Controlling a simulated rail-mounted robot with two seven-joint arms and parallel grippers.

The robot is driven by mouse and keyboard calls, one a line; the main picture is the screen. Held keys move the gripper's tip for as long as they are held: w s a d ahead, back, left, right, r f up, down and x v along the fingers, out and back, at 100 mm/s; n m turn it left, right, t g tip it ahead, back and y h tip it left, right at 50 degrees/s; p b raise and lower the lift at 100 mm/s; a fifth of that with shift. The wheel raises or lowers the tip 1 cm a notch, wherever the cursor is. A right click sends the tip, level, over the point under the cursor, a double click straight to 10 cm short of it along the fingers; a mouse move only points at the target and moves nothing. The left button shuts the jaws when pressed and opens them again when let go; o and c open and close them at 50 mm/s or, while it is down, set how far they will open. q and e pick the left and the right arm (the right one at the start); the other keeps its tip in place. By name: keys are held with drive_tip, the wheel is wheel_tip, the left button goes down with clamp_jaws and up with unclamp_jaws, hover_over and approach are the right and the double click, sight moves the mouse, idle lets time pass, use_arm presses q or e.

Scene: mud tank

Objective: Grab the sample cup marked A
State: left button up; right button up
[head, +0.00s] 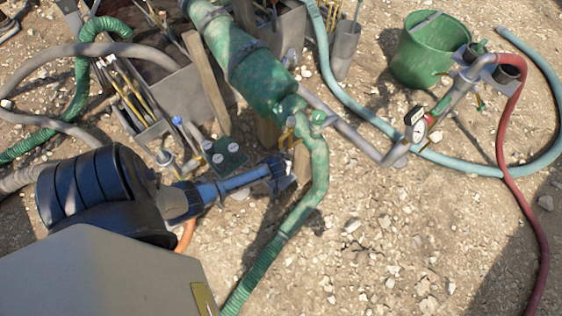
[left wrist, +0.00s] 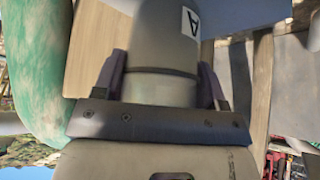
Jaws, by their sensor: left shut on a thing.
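My left gripper (head: 280,172) reaches in from the left in the head view, beside the green pipe. In the left wrist view its two dark fingers (left wrist: 165,90) stand on either side of a grey sample cup (left wrist: 155,50) and are shut on it. The cup carries a white label with a black A (left wrist: 190,22), which appears upside down in this view. In the head view I cannot make out the cup clearly at the gripper. My right gripper is not in view.
A green pipe (head: 318,165) runs down close to the gripper, into a green hose (head: 262,270). A small green plate (head: 225,154) sits left of it. A green bucket (head: 420,60), a gauge (head: 418,130) and a red hose (head: 505,140) are at right. Gravel lies open at lower right.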

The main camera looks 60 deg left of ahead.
use_arm(q)
drive_tip(key=shift+c, duration=0.9)
